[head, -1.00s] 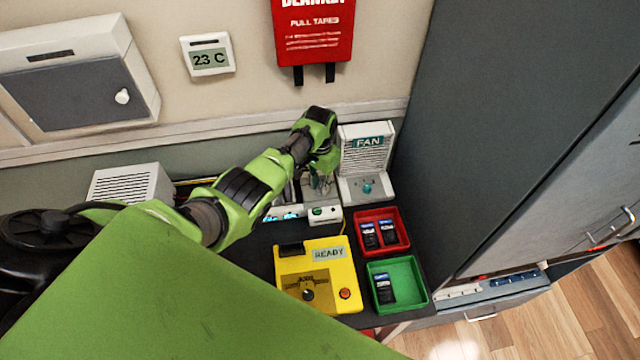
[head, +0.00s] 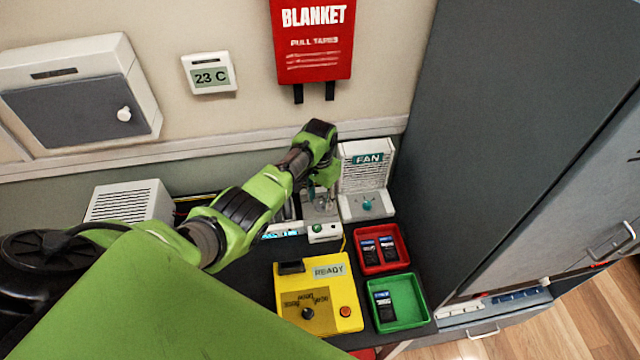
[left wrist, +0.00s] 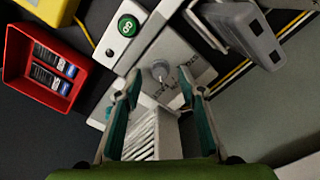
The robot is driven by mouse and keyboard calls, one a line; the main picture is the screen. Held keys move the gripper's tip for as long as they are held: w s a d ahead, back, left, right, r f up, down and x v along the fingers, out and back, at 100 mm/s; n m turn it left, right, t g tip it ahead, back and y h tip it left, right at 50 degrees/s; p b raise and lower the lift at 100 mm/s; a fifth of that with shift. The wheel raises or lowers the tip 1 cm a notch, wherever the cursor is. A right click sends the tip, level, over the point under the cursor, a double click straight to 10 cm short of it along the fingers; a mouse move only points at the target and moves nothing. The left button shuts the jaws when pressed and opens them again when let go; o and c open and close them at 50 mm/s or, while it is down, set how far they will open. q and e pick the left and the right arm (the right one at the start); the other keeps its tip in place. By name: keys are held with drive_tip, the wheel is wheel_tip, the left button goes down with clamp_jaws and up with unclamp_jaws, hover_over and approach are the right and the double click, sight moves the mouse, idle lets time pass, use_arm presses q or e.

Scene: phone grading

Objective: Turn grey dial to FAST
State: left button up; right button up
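The grey dial (left wrist: 160,70) shows in the left wrist view as a small round knob on a light grey panel (left wrist: 178,48). My left gripper (left wrist: 160,76) is open, with one teal-padded finger on each side of the dial in that picture. I cannot tell whether either finger touches it. In the head view my left gripper (head: 322,200) points down over the panel, just left of the fan unit (head: 367,160), and largely hides the dial. My right gripper is not in view.
A white box with a green button (left wrist: 127,25) adjoins the panel. The fan unit has its own teal knob (head: 367,205). A yellow READY box (head: 345,322), a red tray (head: 404,262) and a green tray (head: 424,318) stand in front. A tall grey cabinet (head: 490,130) is to the right.

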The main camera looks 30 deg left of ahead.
sight(320, 204)
use_arm(q)
wheel_tip(320, 204, up, 11)
drive_tip(key=shift+f, duration=0.2)
drive_tip(key=shift+s+f, duration=0.1)
idle(0.5)
